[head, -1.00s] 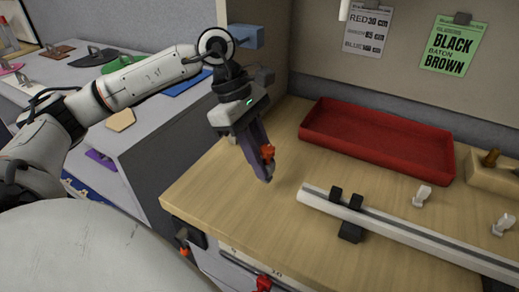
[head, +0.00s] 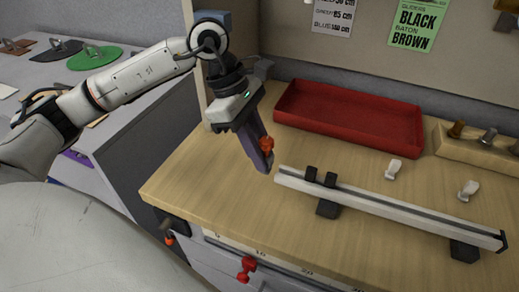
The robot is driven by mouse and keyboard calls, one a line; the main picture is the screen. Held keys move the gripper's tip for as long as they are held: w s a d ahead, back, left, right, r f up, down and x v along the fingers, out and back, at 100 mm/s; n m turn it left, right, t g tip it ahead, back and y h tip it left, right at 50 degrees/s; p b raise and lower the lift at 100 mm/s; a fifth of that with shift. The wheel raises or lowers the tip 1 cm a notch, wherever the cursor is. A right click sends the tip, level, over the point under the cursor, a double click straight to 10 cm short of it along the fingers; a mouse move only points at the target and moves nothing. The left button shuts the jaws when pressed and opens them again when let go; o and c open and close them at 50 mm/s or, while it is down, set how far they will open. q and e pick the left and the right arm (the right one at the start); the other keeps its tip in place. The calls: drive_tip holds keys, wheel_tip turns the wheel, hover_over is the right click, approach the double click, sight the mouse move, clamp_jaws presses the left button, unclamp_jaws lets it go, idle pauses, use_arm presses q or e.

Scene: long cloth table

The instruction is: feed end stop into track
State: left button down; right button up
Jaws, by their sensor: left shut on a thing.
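The track (head: 385,206) is a long pale rail with a dark slot along its top, lying on the table on dark supports. Its left end is beside my left gripper (head: 266,160), which points down and is shut on a small orange-red end stop (head: 266,144). The fingers hide part of the end stop. The fingertips are just left of the track's end; I cannot tell whether they touch it. My right gripper is not in view.
A red tray (head: 350,122) stands behind the track. Two small white pieces (head: 393,169) lie on the wooden table (head: 215,190) between them. A wooden block (head: 470,150) with metal-topped pegs is at the right. Red clamps (head: 246,268) show at the front edge.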

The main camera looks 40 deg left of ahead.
use_arm(q)
drive_tip(key=shift+b, duration=0.5)
idle(1.2)
drive_tip(key=shift+w+d+p, duration=0.15)
drive_tip(key=shift+w+d, duration=0.05)
drive_tip(key=shift+d, duration=0.65)
drive_tip(key=shift+w+d+p, duration=0.2)
drive_tip(key=shift+w+d, duration=0.05)
drive_tip(key=shift+d, duration=0.6)
drive_tip(key=shift+w+d+p, duration=0.15)
drive_tip(key=shift+w+d, duration=0.05)
drive_tip(key=shift+d, duration=0.65)
drive_tip(key=c, duration=1.5)
unclamp_jaws()
drive_tip(key=v, duration=1)
drive_tip(key=shift+a+r, duration=0.1)
drive_tip(key=shift+r, duration=0.05)
drive_tip(key=shift+s, duration=0.1)
